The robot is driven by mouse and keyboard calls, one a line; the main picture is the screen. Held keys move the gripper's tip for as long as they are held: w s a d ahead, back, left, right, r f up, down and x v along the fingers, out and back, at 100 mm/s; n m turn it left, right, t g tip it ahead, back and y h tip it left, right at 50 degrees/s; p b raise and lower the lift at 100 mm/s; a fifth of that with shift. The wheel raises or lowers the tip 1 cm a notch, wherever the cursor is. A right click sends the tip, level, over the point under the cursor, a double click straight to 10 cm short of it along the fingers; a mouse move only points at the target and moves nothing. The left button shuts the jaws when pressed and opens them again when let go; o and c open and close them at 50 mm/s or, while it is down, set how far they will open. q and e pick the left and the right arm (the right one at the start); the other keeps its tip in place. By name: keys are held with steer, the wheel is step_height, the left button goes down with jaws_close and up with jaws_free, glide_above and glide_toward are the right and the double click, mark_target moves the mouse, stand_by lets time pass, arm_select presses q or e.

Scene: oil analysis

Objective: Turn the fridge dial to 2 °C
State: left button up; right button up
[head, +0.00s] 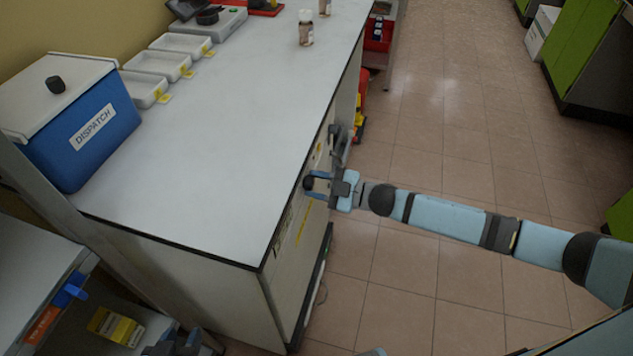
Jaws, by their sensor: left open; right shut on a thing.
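The fridge is the cabinet (290,262) under the white bench, and its front is seen at a steep angle. The fridge dial (309,182) is a small dark knob near the top of that front. My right gripper (318,187) reaches in from the right and is shut on the dial, with its blue-edged fingers around it. The dial's marks and its setting cannot be read from here. My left gripper (183,346) is open, low at the bottom edge and partly cut off, away from the fridge dial.
The white bench top (215,165) holds a blue DISPATCH box (85,135), white trays (155,63) and small bottles (306,28). A grey shelf (35,270) with a yellow box (115,327) stands lower left. The tiled floor (450,120) is open on the right.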

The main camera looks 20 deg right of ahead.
steer(key=shift+n, duration=1.1)
steer(key=o, duration=0.9)
steer(key=v, duration=1.3)
steer(key=shift+s+d+p, duration=0.25)
steer(key=shift+d+p, duration=0.1)
steer(key=shift+p, duration=0.05)
steer(key=shift+s+d, duration=0.1)
